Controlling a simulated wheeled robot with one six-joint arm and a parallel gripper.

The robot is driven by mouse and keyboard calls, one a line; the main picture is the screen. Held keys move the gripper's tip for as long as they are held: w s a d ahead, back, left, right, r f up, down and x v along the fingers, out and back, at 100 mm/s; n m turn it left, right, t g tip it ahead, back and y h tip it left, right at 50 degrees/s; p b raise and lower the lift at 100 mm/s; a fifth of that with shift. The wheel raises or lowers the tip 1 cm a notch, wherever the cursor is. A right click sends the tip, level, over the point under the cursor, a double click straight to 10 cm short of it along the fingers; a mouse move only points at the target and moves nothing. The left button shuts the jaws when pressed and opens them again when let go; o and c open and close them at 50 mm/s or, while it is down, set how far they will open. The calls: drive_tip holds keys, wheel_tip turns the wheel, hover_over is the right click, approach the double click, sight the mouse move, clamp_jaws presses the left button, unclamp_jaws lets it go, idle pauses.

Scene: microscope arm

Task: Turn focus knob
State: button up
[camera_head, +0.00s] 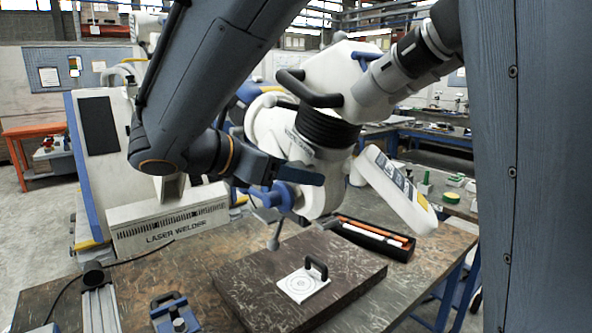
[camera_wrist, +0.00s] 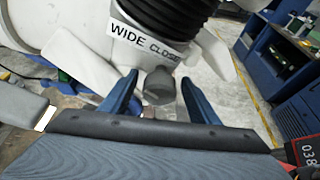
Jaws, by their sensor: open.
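The white microscope head (camera_head: 345,85) with black bellows (camera_head: 326,125) hangs over the table. My gripper (camera_head: 312,178) is at its near left side. In the wrist view my gripper (camera_wrist: 159,77) is open, with one blue finger on each side of a grey round knob (camera_wrist: 159,88). The knob sits below a label (camera_wrist: 148,42) reading "WIDE CLOSE" on the white body. Gaps show between the knob and both fingers; whether its depth matches the fingertips, I cannot tell. In the head view I cannot make out the knob behind my gripper.
A laser welder (camera_head: 165,222) stands at left. A dark board (camera_head: 345,291) with a white target plate (camera_head: 303,284) lies below the microscope head. A black tray (camera_head: 374,236) with pens is behind it. A blue clamp-like device (camera_head: 174,312) sits at front left.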

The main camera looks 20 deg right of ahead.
drive_tip(key=c, duration=1)
drive_tip(key=m+t+b, duration=0.1)
drive_tip(key=m, duration=0.1)
drive_tip(key=shift+f+m+t, duration=0.15)
drive_tip(key=shift+m+t, duration=0.15)
drive_tip(key=shift+m+t+y+b, duration=0.3)
drive_tip(key=shift+m+t+b, duration=0.6)
drive_tip(key=shift+b, duration=0.45)
drive_tip(key=shift+s+m, duration=0.1)
drive_tip(key=shift+m, duration=0.2)
